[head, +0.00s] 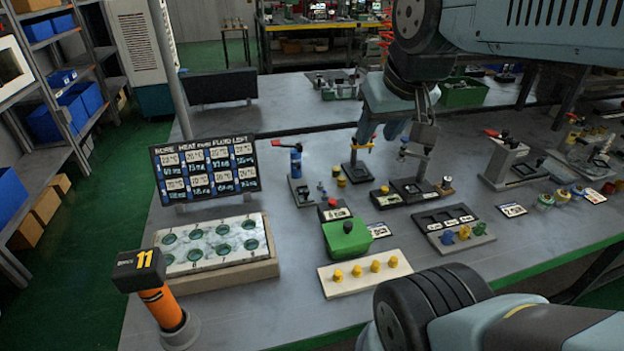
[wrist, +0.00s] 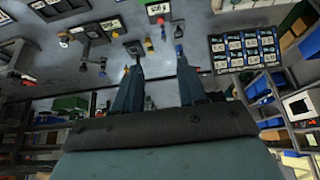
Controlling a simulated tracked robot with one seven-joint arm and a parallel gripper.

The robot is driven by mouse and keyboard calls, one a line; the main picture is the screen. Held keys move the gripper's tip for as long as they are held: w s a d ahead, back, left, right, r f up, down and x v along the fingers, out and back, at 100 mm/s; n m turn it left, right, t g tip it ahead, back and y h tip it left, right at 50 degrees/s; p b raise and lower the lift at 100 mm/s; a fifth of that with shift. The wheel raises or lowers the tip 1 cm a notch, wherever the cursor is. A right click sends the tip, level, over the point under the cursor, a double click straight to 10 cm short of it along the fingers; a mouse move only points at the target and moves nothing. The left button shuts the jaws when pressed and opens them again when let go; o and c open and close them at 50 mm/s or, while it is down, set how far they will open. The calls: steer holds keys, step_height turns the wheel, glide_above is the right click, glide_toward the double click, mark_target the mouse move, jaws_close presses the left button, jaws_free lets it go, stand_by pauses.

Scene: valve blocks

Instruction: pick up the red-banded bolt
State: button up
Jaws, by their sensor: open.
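I cannot pick out the red-banded bolt for certain; the small parts on the bench are too small to read. Two small upright bolt-like pieces (head: 321,189) stand beside the blue-topped post in the head view, their bands unclear. My gripper (head: 380,139) hangs over the middle of the bench there, with fingers pointing down. In the wrist view my gripper (wrist: 159,60) is open, its two blue-grey fingers apart with nothing held between them. Small red, yellow and blue parts lie beyond the fingertips.
A number board (head: 206,168) stands at the left behind a block with round holes (head: 213,243). A green block (head: 346,238) and a pale strip with yellow pegs (head: 365,273) sit in front. An orange post (head: 160,303) stands front left. Bare grey bench lies between.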

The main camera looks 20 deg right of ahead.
steer(key=w, duration=0.1)
steer(key=n+g, duration=0.4)
steer(key=n, duration=0.1)
glide_above(320, 181)
steer(key=s, duration=0.2)
step_height(320, 181, down, 20)
steer(key=shift+m+y, duration=0.3)
steer(key=shift+y, duration=0.1)
steer(key=f, duration=0.4)
steer(key=w+f, duration=0.1)
steer(key=f, duration=0.8)
steer(key=shift+w, duration=0.4)
steer(key=shift+d, duration=0.1)
jaws_close()
